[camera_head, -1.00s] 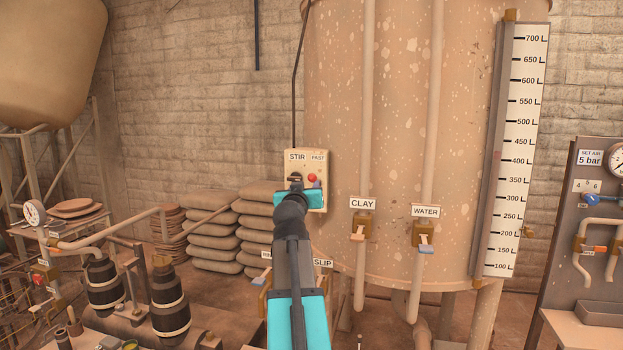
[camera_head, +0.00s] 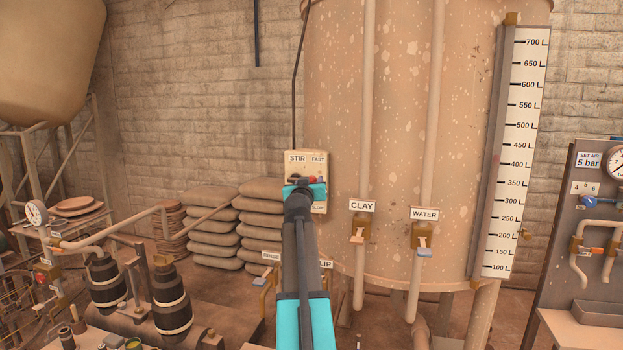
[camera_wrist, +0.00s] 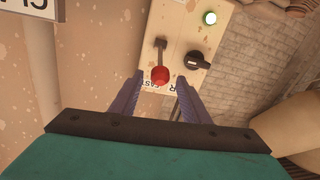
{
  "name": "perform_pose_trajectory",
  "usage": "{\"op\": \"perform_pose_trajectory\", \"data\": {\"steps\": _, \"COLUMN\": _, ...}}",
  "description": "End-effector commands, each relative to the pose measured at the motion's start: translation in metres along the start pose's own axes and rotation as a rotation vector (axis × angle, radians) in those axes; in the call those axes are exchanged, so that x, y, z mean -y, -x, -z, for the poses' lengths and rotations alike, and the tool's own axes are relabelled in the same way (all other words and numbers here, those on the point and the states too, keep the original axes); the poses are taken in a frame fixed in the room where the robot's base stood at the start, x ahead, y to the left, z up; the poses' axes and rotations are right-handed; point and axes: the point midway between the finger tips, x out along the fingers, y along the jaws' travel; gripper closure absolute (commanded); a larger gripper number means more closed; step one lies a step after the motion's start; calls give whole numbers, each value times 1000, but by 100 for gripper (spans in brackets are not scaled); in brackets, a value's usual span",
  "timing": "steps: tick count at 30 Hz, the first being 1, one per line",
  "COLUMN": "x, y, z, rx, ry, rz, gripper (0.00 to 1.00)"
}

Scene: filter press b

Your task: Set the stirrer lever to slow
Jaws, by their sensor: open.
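The stirrer box (camera_head: 306,160) is a pale panel on the large tank, labelled STIR and FAST, with SLOW partly visible lower down. In the wrist view the stirrer lever (camera_wrist: 161,60) has a thin dark stem and a red knob (camera_wrist: 160,76). The knob is at the FAST end of the panel. My gripper (camera_wrist: 161,82) is open, with one finger on each side of the red knob in the picture. I see no contact, and the depth between fingers and knob is hard to judge. In the head view my wrist covers the lower part of the box.
The CLAY valve (camera_head: 360,230) and WATER valve (camera_head: 422,236) are to the right. Stacked sacks (camera_head: 212,225) stand at left behind my arm.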

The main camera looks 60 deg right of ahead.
Motion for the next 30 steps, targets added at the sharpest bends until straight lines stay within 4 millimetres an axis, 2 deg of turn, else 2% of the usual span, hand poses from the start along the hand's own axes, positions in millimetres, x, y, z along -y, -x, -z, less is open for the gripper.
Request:
{"op": "perform_pose_trajectory", "data": {"steps": 3, "x": 0, "y": -14, "z": 2, "rx": 0, "ry": 0, "rz": 0, "gripper": 58}}
{"op": "perform_pose_trajectory", "data": {"steps": 9, "x": 1, "y": -26, "z": 1, "rx": 0, "ry": 0, "rz": 1, "gripper": 58}}
{"op": "perform_pose_trajectory", "data": {"steps": 22, "x": 1, "y": -29, "z": 0, "rx": -1, "ry": 0, "rz": 1, "gripper": 58}}
{"op": "perform_pose_trajectory", "data": {"steps": 27, "x": 1, "y": -29, "z": 0, "rx": -1, "ry": 0, "rz": 1, "gripper": 86}}
{"op": "perform_pose_trajectory", "data": {"steps": 30, "x": 1, "y": -29, "z": 0, "rx": -1, "ry": 0, "rz": 1, "gripper": 100}}
